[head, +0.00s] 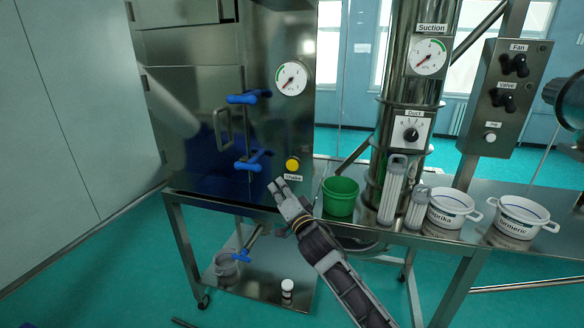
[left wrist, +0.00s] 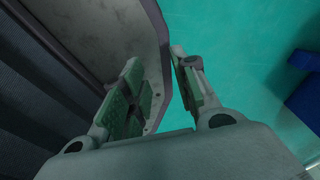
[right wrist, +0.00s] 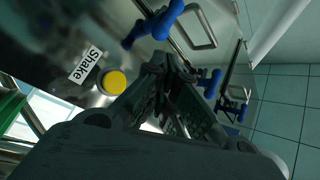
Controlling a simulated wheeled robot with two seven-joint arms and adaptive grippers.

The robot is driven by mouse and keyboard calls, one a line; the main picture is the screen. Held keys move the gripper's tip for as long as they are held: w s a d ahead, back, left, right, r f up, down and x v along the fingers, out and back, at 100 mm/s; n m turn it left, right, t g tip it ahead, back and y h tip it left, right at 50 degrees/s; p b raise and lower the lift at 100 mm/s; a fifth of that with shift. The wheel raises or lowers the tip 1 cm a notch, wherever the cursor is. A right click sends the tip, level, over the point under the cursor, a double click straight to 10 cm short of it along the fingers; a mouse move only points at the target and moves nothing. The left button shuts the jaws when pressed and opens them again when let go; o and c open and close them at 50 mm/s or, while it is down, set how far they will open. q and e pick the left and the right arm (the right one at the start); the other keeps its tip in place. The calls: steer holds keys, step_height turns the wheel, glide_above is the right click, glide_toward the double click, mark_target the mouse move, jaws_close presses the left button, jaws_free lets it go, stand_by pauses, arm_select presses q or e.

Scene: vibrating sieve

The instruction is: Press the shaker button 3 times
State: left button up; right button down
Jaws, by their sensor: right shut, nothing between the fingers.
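The yellow shaker button (head: 292,164) sits on the front of the steel cabinet, just above a "Shake" label (head: 293,178). In the right wrist view the button (right wrist: 113,82) is beside my fingertips, with the label (right wrist: 86,64) next to it. My right gripper (head: 277,185) is shut and empty, a little below and left of the button in the head view. I see no contact with the button. My left gripper (left wrist: 157,75) is open and shows only in the left wrist view, with nothing between its fingers, pointing down over the teal floor.
The steel cabinet (head: 190,75) carries blue handles (head: 247,97) and a gauge (head: 291,78). A green bucket (head: 340,198) stands on the table right of the button, close to my right gripper. White pots (head: 452,207) stand farther right. A control box (head: 505,95) hangs at the right.

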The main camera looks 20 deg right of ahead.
mark_target(292, 165)
arm_select(q)
steer(key=shift+a, duration=0.1)
